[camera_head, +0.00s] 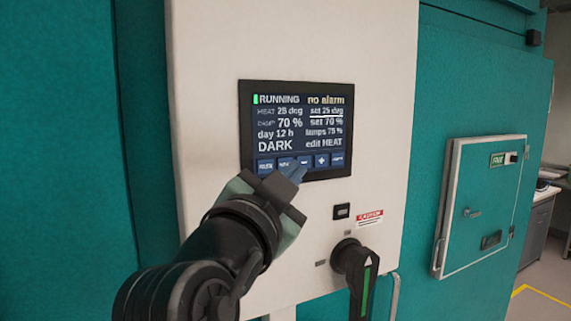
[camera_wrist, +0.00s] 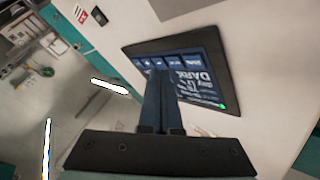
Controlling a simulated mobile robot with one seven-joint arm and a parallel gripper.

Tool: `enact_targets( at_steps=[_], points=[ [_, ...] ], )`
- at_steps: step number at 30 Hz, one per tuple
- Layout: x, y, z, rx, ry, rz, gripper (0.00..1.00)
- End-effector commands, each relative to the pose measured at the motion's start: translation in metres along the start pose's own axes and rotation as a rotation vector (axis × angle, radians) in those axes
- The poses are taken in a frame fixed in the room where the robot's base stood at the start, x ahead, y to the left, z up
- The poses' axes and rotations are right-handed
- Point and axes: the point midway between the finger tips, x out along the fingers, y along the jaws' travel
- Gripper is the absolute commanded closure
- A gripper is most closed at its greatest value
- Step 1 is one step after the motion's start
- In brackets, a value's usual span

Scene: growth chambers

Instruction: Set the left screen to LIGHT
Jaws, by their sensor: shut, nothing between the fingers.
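The screen (camera_head: 297,128) is set in a white panel and reads RUNNING, no alarm, DARK, lamps 75 % and edit HEAT. A row of blue buttons (camera_head: 322,160) runs along its bottom edge; one shows a plus and one a minus. My gripper (camera_head: 298,172) is shut and empty, with its blue fingertips at the lower edge of the screen, over or just before the button row. In the wrist view the shut fingers (camera_wrist: 160,78) point at the button row of the screen (camera_wrist: 190,72). I cannot tell whether the tips touch it.
Below the screen are a small black switch (camera_head: 342,211), a caution label (camera_head: 369,218) and a black rotary handle (camera_head: 356,268) that sticks out. A teal cabinet door (camera_head: 480,205) is on the right. Open floor shows at the far right.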

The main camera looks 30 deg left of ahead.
Motion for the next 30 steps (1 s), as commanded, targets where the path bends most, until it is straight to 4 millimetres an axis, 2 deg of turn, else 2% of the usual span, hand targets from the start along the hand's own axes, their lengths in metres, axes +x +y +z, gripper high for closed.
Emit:
enact_targets(
  at_steps=[30],
  points=[
    [0.0058,-0.0045,0.0047,0.0,-0.001,0.0,1.0]
  ],
)
